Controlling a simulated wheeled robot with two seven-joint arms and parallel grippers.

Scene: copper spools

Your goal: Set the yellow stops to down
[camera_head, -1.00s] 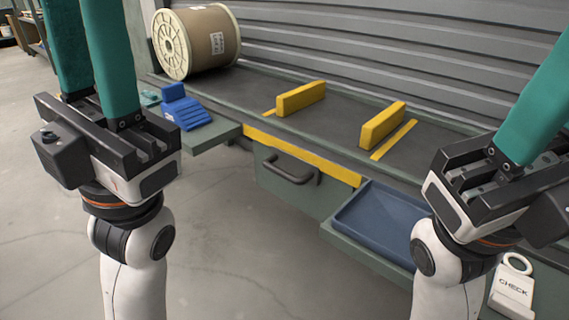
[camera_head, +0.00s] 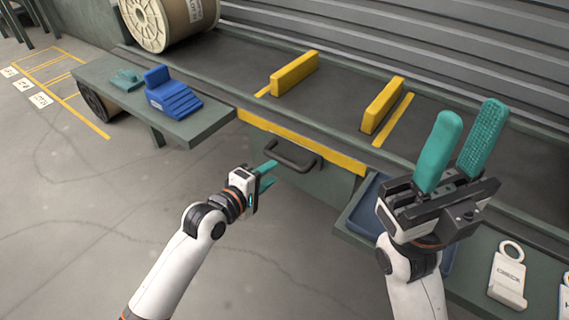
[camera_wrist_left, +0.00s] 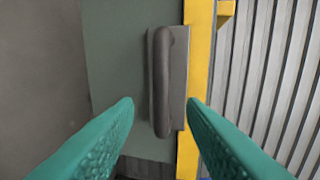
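Two yellow stops stand upright on the dark bench top in the head view, the left stop (camera_head: 294,72) and the right stop (camera_head: 382,105). Both are raised bars, each beside a flat yellow strip. My left gripper (camera_head: 267,174) is open and empty, just in front of the dark handle (camera_head: 292,156) on the green front panel. In the left wrist view the handle (camera_wrist_left: 162,85) shows between and beyond the two teal fingers, apart from them. My right gripper (camera_head: 462,140) is open and empty, fingers up, at the right above the blue tray.
A cable spool (camera_head: 168,18) stands at the back left. A blue stepped block (camera_head: 172,93) and a small teal piece (camera_head: 127,79) lie on the left shelf (camera_head: 205,122). A blue tray (camera_head: 366,208) is front right, with a white tag (camera_head: 508,275) beyond. A yellow edge strip (camera_head: 300,141) runs above the handle.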

